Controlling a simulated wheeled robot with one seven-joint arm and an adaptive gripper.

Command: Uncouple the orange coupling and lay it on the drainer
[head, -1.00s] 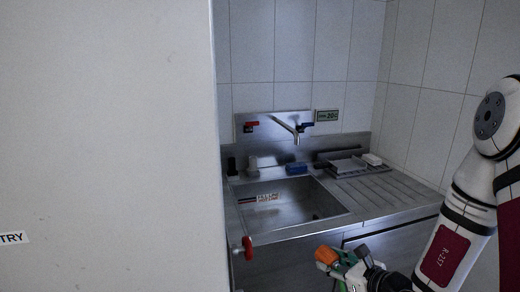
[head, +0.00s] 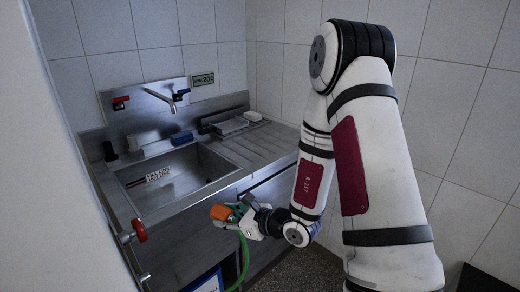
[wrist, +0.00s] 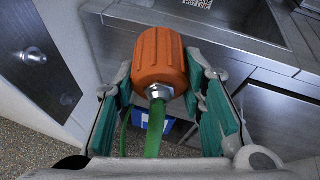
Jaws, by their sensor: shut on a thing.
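The orange coupling (head: 221,212) is a ribbed orange cylinder with a metal nut and a green hose (head: 243,262) running down from it. My gripper (head: 236,217) is shut on it, in front of the sink cabinet. In the wrist view the coupling (wrist: 160,58) sits between the green-padded fingers, and the hose (wrist: 154,135) hangs below. A bare metal fitting (wrist: 35,57) shows on the panel at left, apart from the coupling. The drainer (head: 262,143) is the ribbed steel surface right of the sink basin, beyond my gripper.
A grey tray (head: 232,126) and a white block (head: 252,115) stand at the drainer's back; its front ribs are clear. The basin (head: 170,178) is left of it. A red valve handle (head: 139,230) sticks out at left. A blue-edged sign (head: 205,281) stands low by the cabinet.

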